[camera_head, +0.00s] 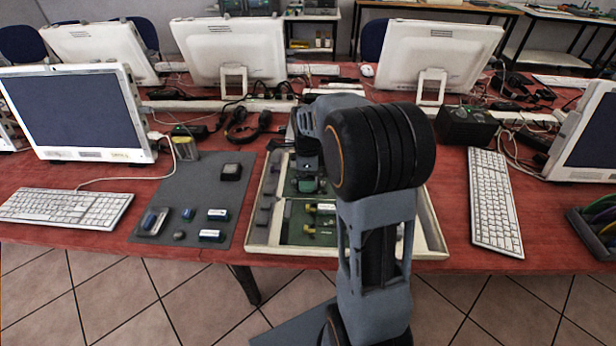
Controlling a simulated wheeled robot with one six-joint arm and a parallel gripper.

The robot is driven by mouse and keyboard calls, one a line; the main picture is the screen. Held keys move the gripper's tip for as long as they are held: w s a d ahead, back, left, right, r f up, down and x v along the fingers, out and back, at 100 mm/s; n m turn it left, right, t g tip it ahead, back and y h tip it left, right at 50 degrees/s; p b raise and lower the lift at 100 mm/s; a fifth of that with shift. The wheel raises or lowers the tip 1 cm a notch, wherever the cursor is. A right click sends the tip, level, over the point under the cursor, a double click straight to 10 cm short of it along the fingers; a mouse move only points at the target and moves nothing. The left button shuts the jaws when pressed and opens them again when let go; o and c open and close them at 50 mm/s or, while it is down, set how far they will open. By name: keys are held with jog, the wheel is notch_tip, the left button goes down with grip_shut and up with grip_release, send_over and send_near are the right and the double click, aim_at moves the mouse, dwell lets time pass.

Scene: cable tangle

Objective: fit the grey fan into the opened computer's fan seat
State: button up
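The opened computer (256,238) is a shallow cream case lying flat on the red table, with a green board and several small parts inside. My gripper (308,178) is over its back left part, pointing down. My arm hides the fingertips and much of the case's right side, so I cannot tell if the gripper is open or holds anything. I cannot surely pick out the grey fan or the fan seat. A dark square block (231,171) lies on the grey mat (190,190) left of the case, too small to identify.
The mat also bears several small blue, white and grey parts. Keyboards (493,202) (68,207) flank the work area. Monitors (80,112) and tangled black cables (243,122) stand behind. A dark rack (597,222) is at the right edge. The table's front edge is close to the case.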

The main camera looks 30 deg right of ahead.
notch_tip(320, 180, up, 12)
jog(key=p, duration=0.2)
jog(key=shift+r, duration=0.25)
notch_tip(320, 180, up, 6)
jog(key=p, duration=0.5)
jog(key=shift+p, duration=0.3)
dwell(0.4)
